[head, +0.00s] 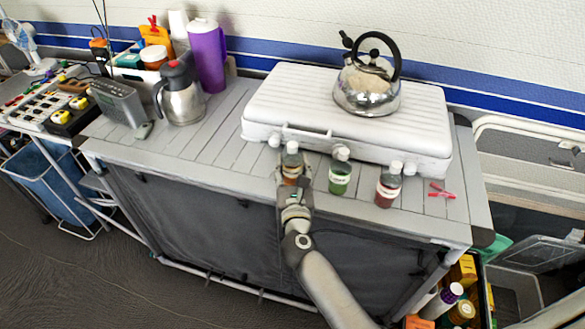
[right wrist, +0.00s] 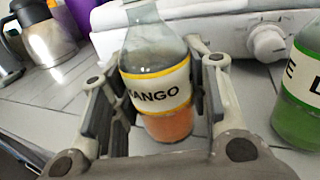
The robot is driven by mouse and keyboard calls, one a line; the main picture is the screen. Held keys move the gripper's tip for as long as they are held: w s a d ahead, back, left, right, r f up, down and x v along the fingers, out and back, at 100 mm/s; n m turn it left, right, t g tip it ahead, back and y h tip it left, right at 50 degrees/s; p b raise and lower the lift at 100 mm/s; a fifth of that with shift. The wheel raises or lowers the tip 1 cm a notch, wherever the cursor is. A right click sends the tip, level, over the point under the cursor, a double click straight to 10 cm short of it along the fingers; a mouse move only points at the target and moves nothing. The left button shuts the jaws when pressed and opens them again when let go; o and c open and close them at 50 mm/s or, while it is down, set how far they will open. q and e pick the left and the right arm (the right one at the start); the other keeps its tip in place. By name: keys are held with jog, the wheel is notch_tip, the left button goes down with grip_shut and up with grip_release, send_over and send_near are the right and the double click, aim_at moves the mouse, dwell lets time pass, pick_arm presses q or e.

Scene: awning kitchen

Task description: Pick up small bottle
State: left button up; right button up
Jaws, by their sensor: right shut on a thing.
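A small clear bottle with orange contents and a white label with yellow edges reading "MANGO" (right wrist: 158,98) is between the fingers of my right gripper (head: 292,186). In the head view the upper part of this bottle (head: 291,158) shows above the gripper, in front of the white stove. My right gripper's fingers close on both sides of the bottle, and it is upright. I cannot tell whether its base touches the slatted tabletop. A green bottle (head: 340,175) and a dark red bottle (head: 388,187), both with white caps, stand to the right. My left gripper is out of view.
The white stove (head: 270,112) behind the bottles carries a steel kettle (head: 367,90). Red pegs (head: 441,190) lie at the right. A steel jug (head: 181,98), purple flask (head: 207,55) and grey radio (head: 120,102) stand left. The slatted tabletop (head: 195,145) is clear left of the gripper.

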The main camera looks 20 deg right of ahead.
aim_at(294, 161)
jog(key=shift+r, duration=0.15)
jog(key=shift+r, duration=0.55)
notch_tip(294, 161, up, 2)
jog(key=shift+s+d+r+p, duration=0.1)
jog(key=shift+r+p, duration=0.15)
jog(key=shift+p, duration=0.5)
jog(key=s+d+r+p, duration=0.2)
jog(key=s+d+r, duration=0.6)
jog(key=s, duration=0.3)
jog(key=shift+d+r+p, duration=0.15)
jog(key=shift+r+p, duration=0.2)
jog(key=shift+r, duration=0.2)
